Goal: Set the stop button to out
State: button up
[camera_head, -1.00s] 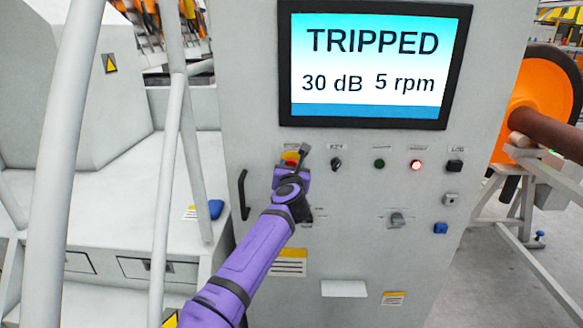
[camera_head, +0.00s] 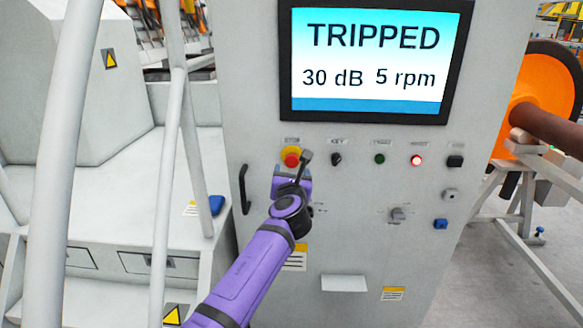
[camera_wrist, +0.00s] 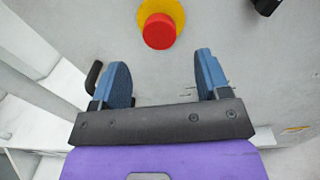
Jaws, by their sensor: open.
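The stop button is a red mushroom head (camera_head: 291,160) on a yellow round plate (camera_head: 290,151), under the STOP label on the grey cabinet face. In the wrist view the red head (camera_wrist: 159,31) shows in full, above and between my finger tips. My gripper (camera_head: 300,168) is just below the button in the head view. In the wrist view my gripper (camera_wrist: 161,75) has two blue fingers spread wide with nothing between them. It is apart from the button. I cannot tell from these frames whether the button is in or out.
A screen (camera_head: 370,60) above reads TRIPPED, 30 dB, 5 rpm. To the right are a key switch (camera_head: 336,159), a green button (camera_head: 380,159) and a lit red lamp (camera_head: 416,160). A black handle (camera_head: 244,188) is to the left. Pale rails (camera_head: 168,170) stand further left.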

jog(key=shift+s, duration=2.2)
